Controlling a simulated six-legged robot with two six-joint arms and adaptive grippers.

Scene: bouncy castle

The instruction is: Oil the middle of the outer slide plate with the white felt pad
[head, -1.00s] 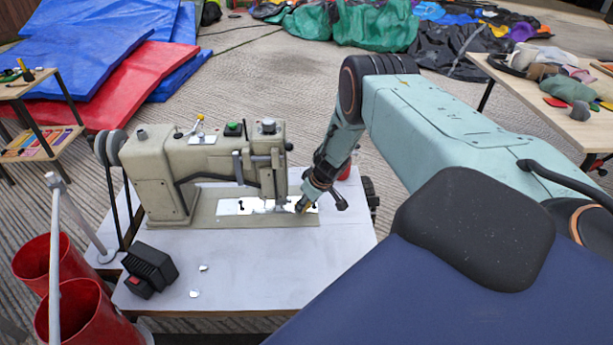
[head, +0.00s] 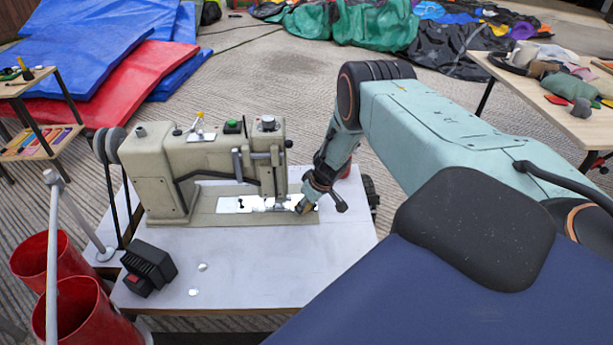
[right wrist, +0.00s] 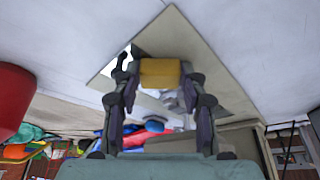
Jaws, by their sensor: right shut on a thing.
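My right gripper (head: 306,206) is low over the right end of the shiny slide plate (head: 240,205) on the sewing machine's bed. It is shut on a yellow block (right wrist: 160,72), which sits between both fingers in the right wrist view. A white felt face on the block is not visible; its underside is hidden. I cannot tell whether the block touches the plate. Part of the shiny plate also shows behind the fingers in the right wrist view (right wrist: 118,65). My left gripper is not in view.
The beige sewing machine (head: 160,170) stands just left of my right gripper, its head close by. A black box (head: 148,268) and two small white discs (head: 203,267) lie on the white table (head: 255,270). Red bins (head: 80,310) stand at front left. The table's front right is clear.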

